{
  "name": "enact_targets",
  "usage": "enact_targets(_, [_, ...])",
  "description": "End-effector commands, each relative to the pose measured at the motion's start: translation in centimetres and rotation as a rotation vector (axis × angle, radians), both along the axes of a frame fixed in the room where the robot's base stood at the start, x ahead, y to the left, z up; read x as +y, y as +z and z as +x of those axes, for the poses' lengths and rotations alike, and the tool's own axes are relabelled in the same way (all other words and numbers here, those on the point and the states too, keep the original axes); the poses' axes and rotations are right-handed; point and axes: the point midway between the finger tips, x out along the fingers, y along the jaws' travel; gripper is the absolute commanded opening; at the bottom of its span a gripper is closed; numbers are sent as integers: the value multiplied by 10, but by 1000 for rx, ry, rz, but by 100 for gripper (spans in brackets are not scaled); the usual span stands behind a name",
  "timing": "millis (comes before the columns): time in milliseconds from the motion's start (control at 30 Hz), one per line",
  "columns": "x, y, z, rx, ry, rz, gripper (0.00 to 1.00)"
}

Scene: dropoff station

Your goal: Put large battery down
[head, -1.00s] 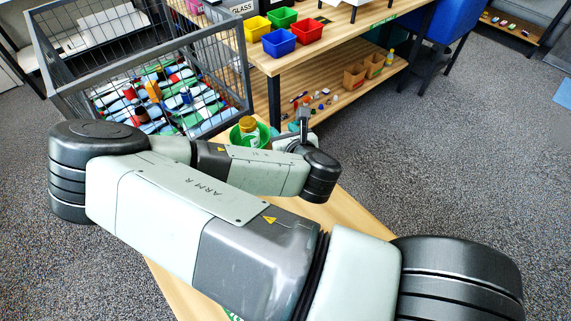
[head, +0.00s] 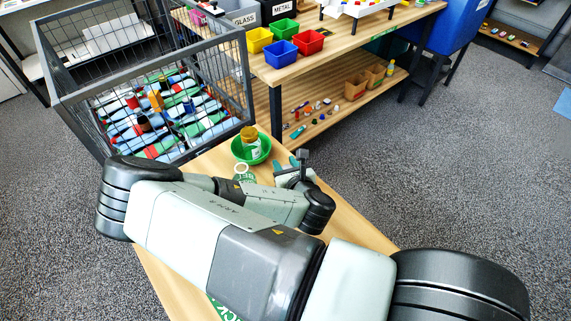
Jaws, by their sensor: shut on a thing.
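My gripper (head: 291,173) is at the end of my arm, over the right edge of the narrow wooden table (head: 345,235), to the right of a green bowl (head: 264,156). It is small in view and partly covered by my own wrist. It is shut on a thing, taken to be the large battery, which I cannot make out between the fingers.
A jar with an orange-brown lid (head: 250,140) is in the green bowl. A second jar (head: 242,172) stands near it, partly behind my arm. A wire cage (head: 205,55) of bottles and cans is at the left. A two-level bench (head: 340,55) with coloured bins (head: 309,42) stands behind.

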Motion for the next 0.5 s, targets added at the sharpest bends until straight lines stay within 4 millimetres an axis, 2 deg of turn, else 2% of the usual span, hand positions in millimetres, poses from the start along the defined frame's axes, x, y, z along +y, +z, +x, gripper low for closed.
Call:
enact_targets(33, [0,-1,0,0,0,0,43])
enact_targets(167, [0,0,0,0,0,0,63])
enact_targets(500, [0,4,0,-1,0,1,64])
